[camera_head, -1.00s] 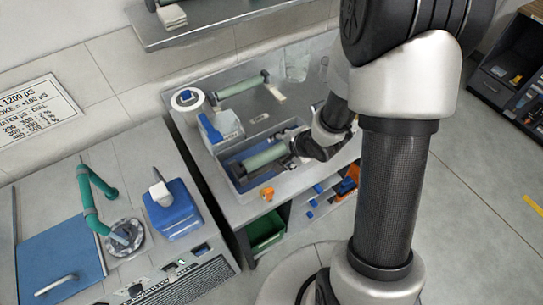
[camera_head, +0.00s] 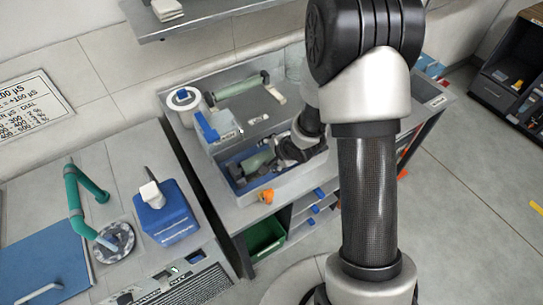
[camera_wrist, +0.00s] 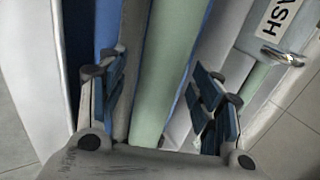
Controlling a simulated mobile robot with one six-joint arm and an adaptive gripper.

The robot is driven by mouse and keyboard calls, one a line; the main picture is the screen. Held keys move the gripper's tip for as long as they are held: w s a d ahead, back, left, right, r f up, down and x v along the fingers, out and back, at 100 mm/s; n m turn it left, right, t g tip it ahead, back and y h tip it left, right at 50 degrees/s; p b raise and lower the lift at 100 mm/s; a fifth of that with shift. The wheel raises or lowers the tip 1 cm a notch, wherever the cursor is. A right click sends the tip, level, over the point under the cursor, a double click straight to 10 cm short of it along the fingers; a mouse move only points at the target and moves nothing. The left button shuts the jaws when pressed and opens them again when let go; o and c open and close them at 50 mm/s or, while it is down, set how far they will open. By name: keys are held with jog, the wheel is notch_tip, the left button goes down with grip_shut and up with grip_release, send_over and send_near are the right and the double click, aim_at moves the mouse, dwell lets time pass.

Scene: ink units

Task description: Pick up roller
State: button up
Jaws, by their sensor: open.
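A pale green roller (camera_head: 257,162) lies in the blue-floored basin on the grey bench in the head view. My gripper (camera_head: 282,154) is over the basin at the roller's right part and hides that end. In the wrist view the green roller (camera_wrist: 168,70) runs lengthwise between the open fingers of my gripper (camera_wrist: 160,92), with a gap on both sides. I cannot tell how far the fingertips are above or around it. A second green roller (camera_head: 238,88) lies at the back of the bench.
An orange item (camera_head: 266,196) is at the basin's front edge. The basin walls stand close around my gripper. A blue box (camera_head: 167,212) is on the left bench.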

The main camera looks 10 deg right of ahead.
jog(key=shift+r, duration=0.1)
jog(key=c, duration=1.4)
